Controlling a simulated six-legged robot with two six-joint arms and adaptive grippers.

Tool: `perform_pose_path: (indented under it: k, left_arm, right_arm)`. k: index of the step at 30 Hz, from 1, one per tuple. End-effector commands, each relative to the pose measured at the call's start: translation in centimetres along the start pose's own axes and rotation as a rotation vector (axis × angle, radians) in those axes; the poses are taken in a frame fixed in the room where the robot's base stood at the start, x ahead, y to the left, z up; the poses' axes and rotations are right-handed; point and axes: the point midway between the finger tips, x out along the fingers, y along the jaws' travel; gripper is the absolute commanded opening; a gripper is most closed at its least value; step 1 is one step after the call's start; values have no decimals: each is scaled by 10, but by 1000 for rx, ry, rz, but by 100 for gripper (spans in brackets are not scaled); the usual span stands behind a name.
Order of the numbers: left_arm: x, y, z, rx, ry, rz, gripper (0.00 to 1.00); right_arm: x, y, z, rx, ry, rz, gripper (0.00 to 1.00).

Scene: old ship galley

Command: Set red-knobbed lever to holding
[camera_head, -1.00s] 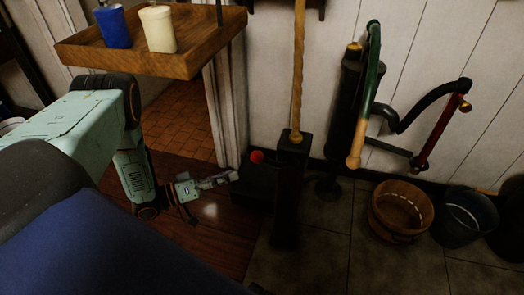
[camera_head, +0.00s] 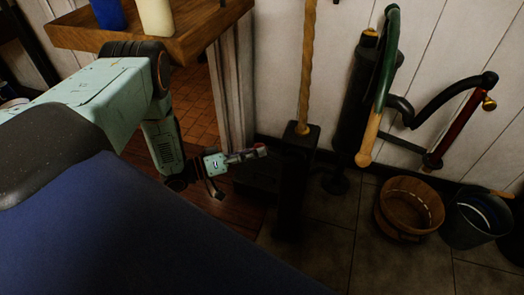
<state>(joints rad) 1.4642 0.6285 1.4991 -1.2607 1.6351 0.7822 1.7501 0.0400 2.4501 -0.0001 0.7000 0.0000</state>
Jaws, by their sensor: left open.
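The red knob (camera_head: 261,149) of the lever shows just left of the dark post; most of it is hidden by a fingertip. Its lever shaft is too dark to make out. A low black housing (camera_head: 256,186) stands below it. My left gripper (camera_head: 240,173) is open and empty, its upper finger reaching right so that its tip overlaps the knob in the picture. I cannot tell whether they touch. Its lower finger hangs down to the left. My right gripper is out of view.
A dark post (camera_head: 291,190) with a rope (camera_head: 306,70) stands just right of the knob. A hand pump (camera_head: 352,115) is on the wall side. A wooden bucket (camera_head: 392,222) and a metal bucket (camera_head: 460,228) stand on the floor. A wooden shelf (camera_head: 185,45) is above my left arm.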

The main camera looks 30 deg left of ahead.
Motion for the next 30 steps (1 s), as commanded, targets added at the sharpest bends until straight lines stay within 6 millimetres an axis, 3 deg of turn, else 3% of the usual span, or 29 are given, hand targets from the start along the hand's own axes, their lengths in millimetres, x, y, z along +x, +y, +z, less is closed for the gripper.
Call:
perform_pose_path:
  k: [6, 16, 30]
  left_arm:
    - [22, 0, 0, -1, -1, 3, 61]
    - [27, -2, -2, 0, 0, 1, 60]
    - [26, -2, -2, 0, 0, 1, 20]
  right_arm:
    - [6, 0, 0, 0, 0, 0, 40]
    - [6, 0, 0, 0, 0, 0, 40]
    - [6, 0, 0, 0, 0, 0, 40]
